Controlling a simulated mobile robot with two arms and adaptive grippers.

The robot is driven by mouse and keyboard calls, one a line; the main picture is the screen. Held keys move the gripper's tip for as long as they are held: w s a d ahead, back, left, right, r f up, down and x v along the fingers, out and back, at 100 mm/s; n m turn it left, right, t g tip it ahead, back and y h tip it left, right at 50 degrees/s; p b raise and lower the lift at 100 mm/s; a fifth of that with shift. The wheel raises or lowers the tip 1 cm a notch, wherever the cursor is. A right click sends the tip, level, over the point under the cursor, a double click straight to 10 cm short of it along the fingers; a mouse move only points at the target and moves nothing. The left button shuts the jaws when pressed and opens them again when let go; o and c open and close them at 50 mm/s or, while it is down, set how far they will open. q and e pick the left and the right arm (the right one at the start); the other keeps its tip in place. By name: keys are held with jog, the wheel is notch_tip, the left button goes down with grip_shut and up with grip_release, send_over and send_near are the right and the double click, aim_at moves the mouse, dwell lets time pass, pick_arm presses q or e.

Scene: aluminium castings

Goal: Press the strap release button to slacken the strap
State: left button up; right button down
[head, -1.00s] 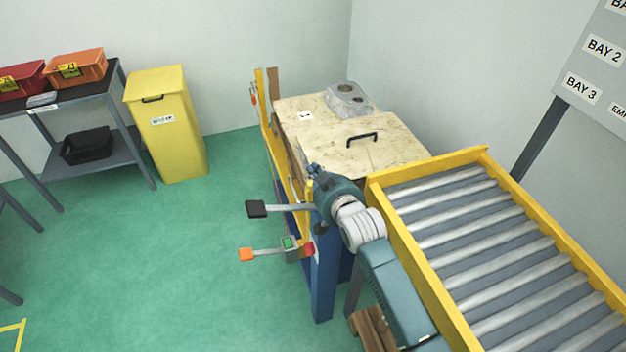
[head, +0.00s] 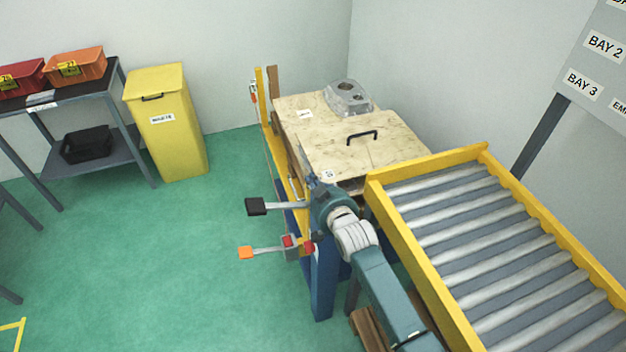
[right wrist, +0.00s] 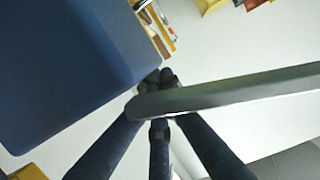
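A small grey box (head: 291,252) on the yellow-and-blue frame shows a red face (head: 287,240). A second red part (head: 309,247) sits just right of it. I cannot tell which is the release button, and the strap is not clear. A grey lever with an orange end (head: 246,253) sticks out left of the box; a lever with a black end (head: 257,207) is above it. My right wrist is close above and right of the box, its fingers mostly hidden there. In the right wrist view my right gripper (right wrist: 164,76) has its dark fingertips together, seemingly empty. My left gripper is out of view.
A wooden-topped bench (head: 357,158) with a grey casting (head: 348,97) stands behind. A yellow-edged roller conveyor (head: 376,192) is close right of my arm. A yellow bin (head: 175,140) and shelf (head: 100,163) stand left. Green floor between is clear.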

jog(key=shift+s+f, duration=0.25)
jog(key=shift+f, duration=0.45)
jog(key=s+d+r+p, duration=0.1)
jog(key=s+r, duration=0.1)
jog(key=s+d+r+p, duration=0.1)
jog(key=s+r, duration=0.2)
jog(key=s+d+r+p, duration=0.1)
jog(key=s+r, duration=0.2)
jog(key=shift+s+d, duration=0.1)
jog(key=shift+d, duration=0.1)
